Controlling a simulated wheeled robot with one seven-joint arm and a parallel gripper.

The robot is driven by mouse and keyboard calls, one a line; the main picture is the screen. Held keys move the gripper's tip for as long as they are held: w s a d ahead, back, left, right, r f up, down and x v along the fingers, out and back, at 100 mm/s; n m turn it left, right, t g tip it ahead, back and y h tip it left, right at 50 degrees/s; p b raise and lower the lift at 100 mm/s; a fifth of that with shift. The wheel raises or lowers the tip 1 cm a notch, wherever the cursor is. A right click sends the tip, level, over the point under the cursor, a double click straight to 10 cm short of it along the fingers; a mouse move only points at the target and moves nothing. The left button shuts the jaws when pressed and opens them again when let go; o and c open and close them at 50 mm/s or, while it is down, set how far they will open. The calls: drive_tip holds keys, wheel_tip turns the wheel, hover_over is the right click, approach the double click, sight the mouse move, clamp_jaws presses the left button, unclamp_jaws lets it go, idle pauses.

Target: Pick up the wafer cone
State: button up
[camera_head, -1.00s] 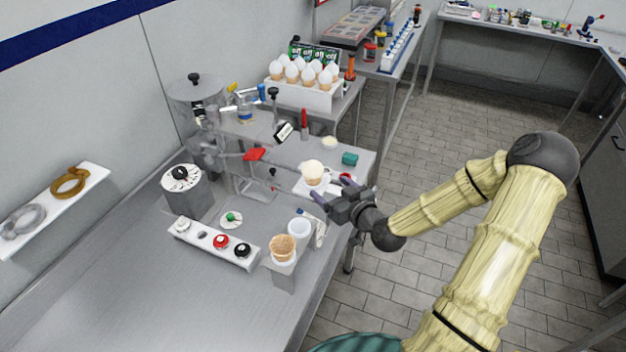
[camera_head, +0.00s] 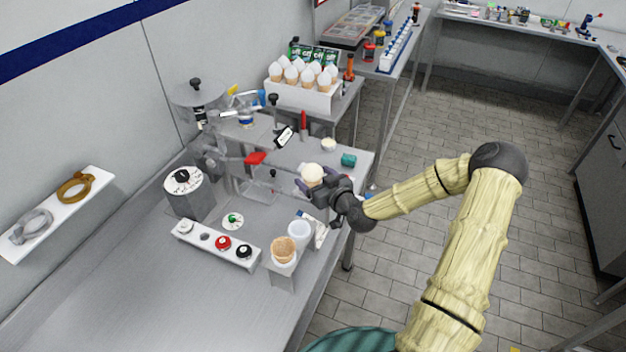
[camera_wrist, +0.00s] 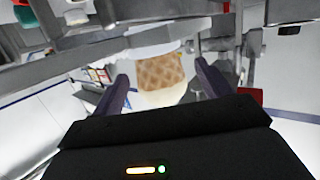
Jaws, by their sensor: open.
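A second tan wafer cone (camera_head: 284,246), without ice cream, sits in a light holder nearer the front. The lower part of the first cone is hidden in the head view.
A white cup (camera_head: 299,231) stands beside the second cone. A control strip with red and black knobs (camera_head: 222,243) lies to the left. A red-handled machine (camera_head: 255,158) stands close left of my gripper. A white rack of several topped cones (camera_head: 302,92) stands at the back.

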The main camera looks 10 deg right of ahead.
drive_tip(key=shift+x, duration=1)
drive_tip(key=c, duration=0.7)
